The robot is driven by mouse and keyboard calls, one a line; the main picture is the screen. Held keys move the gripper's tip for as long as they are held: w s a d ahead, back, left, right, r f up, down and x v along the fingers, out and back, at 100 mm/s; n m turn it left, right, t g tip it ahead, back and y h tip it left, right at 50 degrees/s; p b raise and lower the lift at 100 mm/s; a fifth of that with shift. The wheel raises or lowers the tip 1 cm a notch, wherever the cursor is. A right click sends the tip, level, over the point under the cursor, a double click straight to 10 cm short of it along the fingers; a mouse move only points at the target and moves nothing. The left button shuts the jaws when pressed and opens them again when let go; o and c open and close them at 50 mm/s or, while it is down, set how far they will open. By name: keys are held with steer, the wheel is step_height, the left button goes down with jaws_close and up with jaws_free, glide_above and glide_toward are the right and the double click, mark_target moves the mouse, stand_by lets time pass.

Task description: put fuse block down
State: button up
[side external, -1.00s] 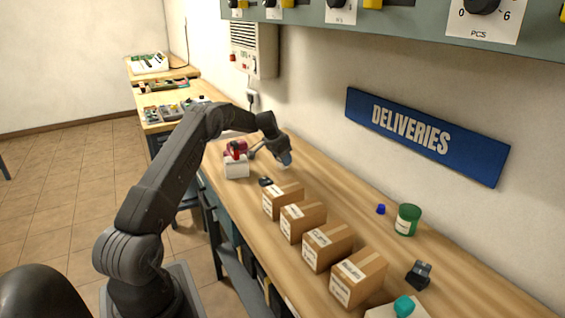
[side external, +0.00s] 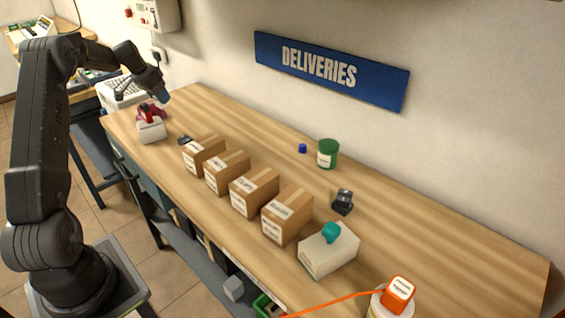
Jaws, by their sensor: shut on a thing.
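My gripper (side external: 154,84) is at the far left end of the wooden workbench (side external: 440,225), near the wall and above the bench top. It points down and appears shut on a small blue-grey piece (side external: 163,97), most likely the fuse block. The piece is small here and partly hidden by the jaws, so I cannot tell whether it touches the bench. A white box with a red top (side external: 151,131) stands just in front of my gripper, with a dark red item behind it.
Several labelled cardboard boxes (side external: 286,215) line the bench's front edge. A green tin (side external: 328,154), a blue cap (side external: 302,148), a black device (side external: 342,201) and a pale box with a teal knob (side external: 328,250) stand farther right. The bench strip along the wall is mostly clear.

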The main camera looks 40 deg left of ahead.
steer(key=w+d+m+h, duration=0.1)
steer(key=w+d+m, duration=0.35)
steer(key=d, duration=0.75)
steer(key=w+d+m+h, duration=0.1)
steer(key=w+d, duration=0.6)
steer(key=d, duration=0.5)
steer(key=w+d+m+h, duration=0.1)
steer(key=w+d+m, duration=0.35)
steer(key=d, duration=0.75)
steer(key=s+d+m+g+h, duration=0.25)
steer(key=d+m, duration=0.25)
steer(key=d, duration=2.5)
steer(key=shift+y, duration=0.45)
steer(key=d+f, duration=0.2)
steer(key=d, duration=0.2)
steer(key=d+f, duration=0.2)
steer(key=d, duration=0.1)
steer(key=d+f, duration=0.2)
steer(key=d, duration=0.2)
steer(key=shift+s+d+f, duration=0.15)
steer(key=shift+s+d, duration=0.15)
steer(key=shift+d+f, duration=0.3)
steer(key=shift+d, duration=0.05)
steer(key=shift+f, duration=1.9)
